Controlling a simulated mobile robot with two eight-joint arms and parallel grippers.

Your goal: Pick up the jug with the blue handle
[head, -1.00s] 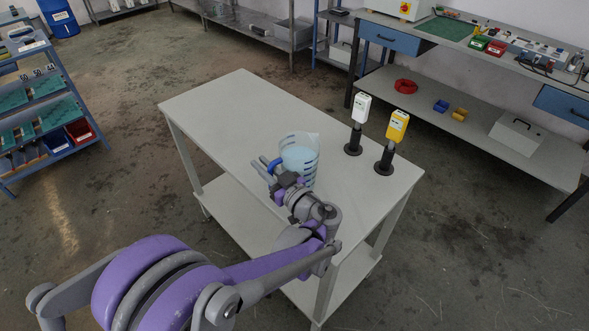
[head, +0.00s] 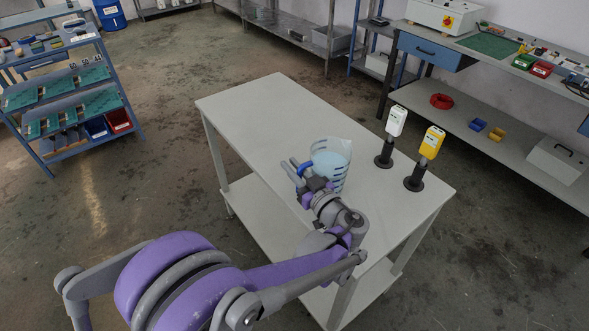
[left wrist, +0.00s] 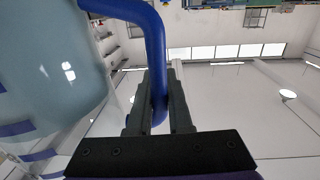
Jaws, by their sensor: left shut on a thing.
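The jug (head: 331,158) is a clear measuring jug with pale blue contents, on the light grey table in the head view. Its blue handle (head: 303,171) faces left, toward my arm. My left gripper (head: 299,171) is shut on this handle. In the left wrist view the jug (left wrist: 50,75) fills the left side, and the blue handle (left wrist: 154,50) passes between the fingers of the left gripper (left wrist: 160,95). The jug looks upright; I cannot tell whether its base touches the table. My right gripper is not in view.
The table (head: 265,115) also bears a white device (head: 396,121) and a yellow device (head: 431,143) on black stands, right of the jug. The table's left part is clear. A workbench (head: 490,130) stands at the right and a blue shelf rack (head: 75,100) at the left.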

